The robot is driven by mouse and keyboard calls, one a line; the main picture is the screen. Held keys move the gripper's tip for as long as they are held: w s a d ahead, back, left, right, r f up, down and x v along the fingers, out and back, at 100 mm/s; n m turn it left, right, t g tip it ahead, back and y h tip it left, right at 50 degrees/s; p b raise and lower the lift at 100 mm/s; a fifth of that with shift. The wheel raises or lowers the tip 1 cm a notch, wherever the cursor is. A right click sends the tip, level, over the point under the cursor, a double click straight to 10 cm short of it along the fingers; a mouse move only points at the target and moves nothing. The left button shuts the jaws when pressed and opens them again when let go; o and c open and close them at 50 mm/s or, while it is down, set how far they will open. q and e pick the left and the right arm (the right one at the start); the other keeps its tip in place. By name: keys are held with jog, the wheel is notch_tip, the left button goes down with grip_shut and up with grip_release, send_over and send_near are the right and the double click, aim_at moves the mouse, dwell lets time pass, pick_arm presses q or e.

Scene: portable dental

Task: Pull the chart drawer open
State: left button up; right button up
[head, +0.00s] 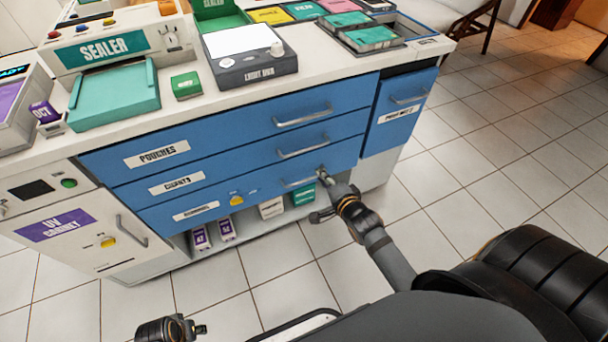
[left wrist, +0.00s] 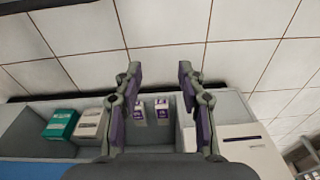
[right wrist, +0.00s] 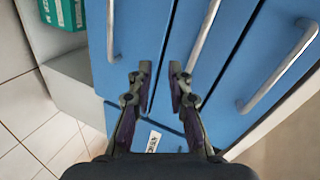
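The chart drawer (head: 240,171) is the middle of three stacked blue drawers, with a label reading like CHARTS (head: 176,183). It looks shut, flush with its neighbours. Its silver handle (head: 303,146) is a horizontal bar. My right gripper (head: 322,178) is close to the drawer fronts, by the right end of the bottom drawer's handle (head: 300,182) in the head view. In the right wrist view its fingers (right wrist: 160,72) are apart with blue front between them; the right finger overlaps a handle's end (right wrist: 202,35). Contact cannot be told. My left gripper (left wrist: 158,75) is open and empty, low at left (head: 186,330).
The POUCHES drawer (head: 230,126) is above and a blue door (head: 398,112) stands at the right. A low shelf holds purple-white boxes (head: 200,238) and a teal box (head: 303,195). A UV cabinet (head: 75,240) is at left. The tiled floor in front is mostly clear.

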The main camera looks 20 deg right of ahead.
jog(key=m+t+b, duration=0.2)
send_near(304, 150)
jog(key=shift+y, duration=0.3)
jog(key=w+b, duration=0.1)
jog(key=w, duration=0.2)
jog(key=w+f+b, duration=0.1)
jog(key=w, duration=0.2)
jog(key=w+f+b, duration=0.1)
jog(key=w, duration=0.3)
jog(key=shift+w+d+f, duration=0.1)
jog(key=shift+d, duration=0.05)
pick_arm(q)
jog(key=shift+w+d+r+t+h, duration=0.1)
jog(key=shift+d+r+t+h, duration=0.35)
jog(key=shift+d+r, duration=0.8)
pick_arm(e)
jog(key=shift+c, duration=0.3)
grip_shut()
